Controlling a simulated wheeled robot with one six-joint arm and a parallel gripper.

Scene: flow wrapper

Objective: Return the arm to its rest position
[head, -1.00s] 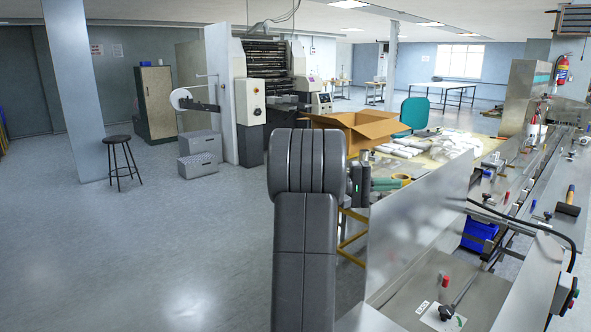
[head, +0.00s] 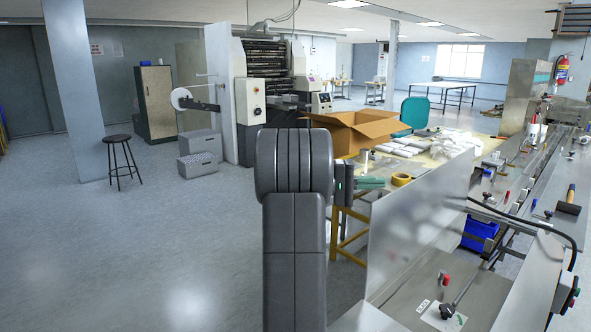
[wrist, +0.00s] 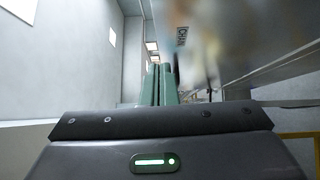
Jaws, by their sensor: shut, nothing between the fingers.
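My arm stands upright in the middle of the head view, its thick dark grey joint at the top. My gripper (head: 373,183) sticks out to the right of that joint, with green fingers in front of the work table and left of the upright metal panel. In the wrist view the green fingers of my gripper (wrist: 160,85) lie side by side, shut, with nothing between them. Most of the wrist is hidden behind the arm joint in the head view.
The metal panel (head: 418,215) of the flow wrapper (head: 500,262) stands close on the right. Behind the gripper is a table (head: 446,165) with an open cardboard box (head: 352,131) and a tape roll (head: 401,179). A stool (head: 120,150) stands far left. The floor (head: 150,240) on the left is clear.

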